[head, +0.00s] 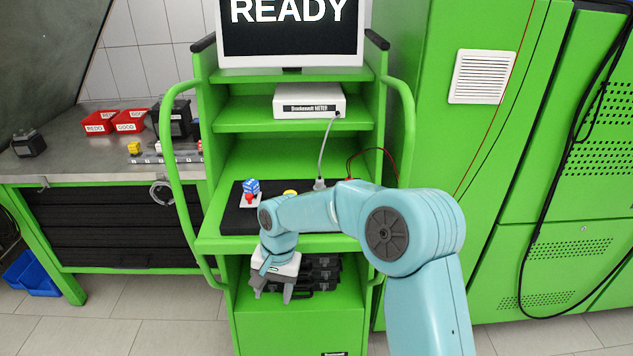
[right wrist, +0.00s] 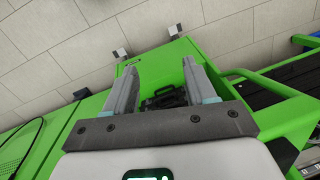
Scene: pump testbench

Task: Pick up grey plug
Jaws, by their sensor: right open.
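A small grey plug (head: 319,184) stands on the black mat of the green cart's middle shelf, at the end of a grey cable that hangs from the white meter box (head: 309,101). My right arm's elbow partly crowds the view just beside it. My right gripper (head: 273,293) is in front of the cart, below the mat shelf, to the left of the plug and lower. Its two fingers are apart and empty. In the right wrist view the open fingers (right wrist: 161,75) frame the cart's lower part, and I do not see the plug there. My left gripper is not in view.
On the black mat (head: 229,220) are a blue block on a stand with a red part (head: 250,198) and a yellow item partly hidden by my arm. A red cable (head: 372,150) runs at right. Black cases (head: 322,270) lie below. Green side handles (head: 407,130) flank the cart.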

